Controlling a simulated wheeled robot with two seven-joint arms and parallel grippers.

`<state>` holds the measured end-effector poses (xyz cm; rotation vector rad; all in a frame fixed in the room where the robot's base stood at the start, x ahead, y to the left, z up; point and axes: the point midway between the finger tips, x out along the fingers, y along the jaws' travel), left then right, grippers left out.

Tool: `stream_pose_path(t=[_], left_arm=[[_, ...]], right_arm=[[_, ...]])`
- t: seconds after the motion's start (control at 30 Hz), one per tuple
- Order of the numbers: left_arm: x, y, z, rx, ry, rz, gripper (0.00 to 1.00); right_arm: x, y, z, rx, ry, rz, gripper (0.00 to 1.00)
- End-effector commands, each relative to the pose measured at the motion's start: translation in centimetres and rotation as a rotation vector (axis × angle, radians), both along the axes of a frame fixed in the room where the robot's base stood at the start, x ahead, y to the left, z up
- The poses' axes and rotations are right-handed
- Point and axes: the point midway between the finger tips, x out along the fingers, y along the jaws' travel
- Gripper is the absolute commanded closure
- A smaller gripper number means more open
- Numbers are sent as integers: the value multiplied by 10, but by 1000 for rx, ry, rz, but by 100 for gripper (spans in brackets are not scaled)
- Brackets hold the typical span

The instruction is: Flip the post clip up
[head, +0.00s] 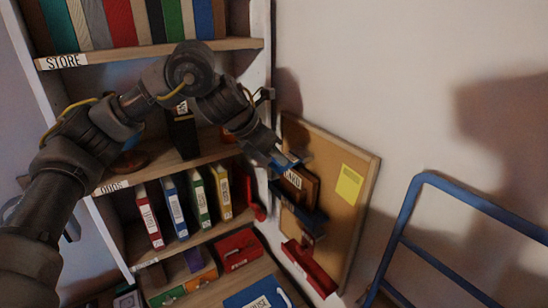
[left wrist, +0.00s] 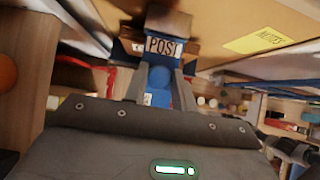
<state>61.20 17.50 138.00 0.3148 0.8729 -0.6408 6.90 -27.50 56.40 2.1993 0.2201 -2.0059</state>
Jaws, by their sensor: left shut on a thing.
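The post clip (left wrist: 159,76) shows in the left wrist view as a blue piece between my fingers, just below a white POST label (left wrist: 163,46). My left gripper (left wrist: 160,88) is shut on this blue piece. In the head view my left gripper (head: 284,160) reaches in from the left to the upper left part of the cork board (head: 335,200). The fingers hide much of the clip there, and I cannot tell its angle. My right gripper is not in view.
A labelled brown holder (head: 301,184) hangs on the board below the gripper, with a red tray (head: 308,268) lower down. A yellow note (head: 349,184) is to the right. A bookshelf (head: 150,50) stands left, and a blue rail (head: 470,205) stands right.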

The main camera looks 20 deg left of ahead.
Motion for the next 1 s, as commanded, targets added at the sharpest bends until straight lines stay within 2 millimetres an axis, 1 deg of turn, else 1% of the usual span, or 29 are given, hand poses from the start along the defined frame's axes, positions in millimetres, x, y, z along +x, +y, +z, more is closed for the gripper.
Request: stream_pose_path(t=[0.3,0.77,0.8,0.93,0.97,1.0], left_arm=[[2,-2,5,62,75,-2,96],[2,-3,4,70,88,-4,96],[2,-3,4,70,88,-4,72],[2,-3,4,70,86,-3,55],[2,-2,4,70,86,-3,53],[2,-2,4,69,86,-3,53]], right_arm=[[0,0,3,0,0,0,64],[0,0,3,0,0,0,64],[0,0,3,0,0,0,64],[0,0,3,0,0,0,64],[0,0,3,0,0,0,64],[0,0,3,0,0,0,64]])
